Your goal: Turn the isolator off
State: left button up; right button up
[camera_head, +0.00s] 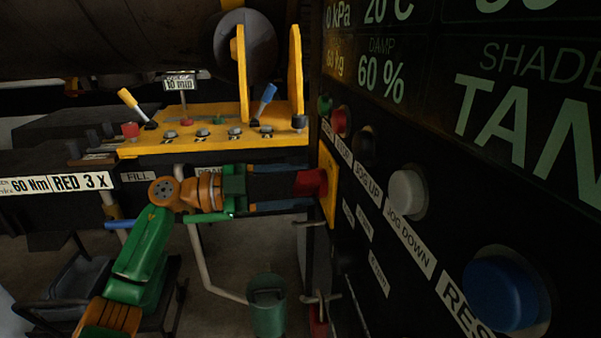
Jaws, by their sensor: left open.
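The isolator is a red handle (311,182) on a yellow plate (328,184), set on the dark panel at the right. My left gripper (303,186) reaches in from the left with its two dark fingers pointing at the panel. The fingers are open, one above and one below the red handle, with a visible gap to it. Whether either fingertip touches the handle or plate cannot be told. My right gripper is not in view.
The panel carries a blue button (503,292), a white button (407,193) and a red button (341,121). A yellow console (200,141) with levers stands behind my arm. A green bin (267,305) stands on the floor below.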

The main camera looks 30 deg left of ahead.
pick_arm(q)
jog(key=shift+w+d+f, duration=0.2)
jog(key=shift+w+d, duration=0.35)
jog(key=shift+w, duration=0.15)
jog(key=shift+s+a, duration=0.15)
grip_shut()
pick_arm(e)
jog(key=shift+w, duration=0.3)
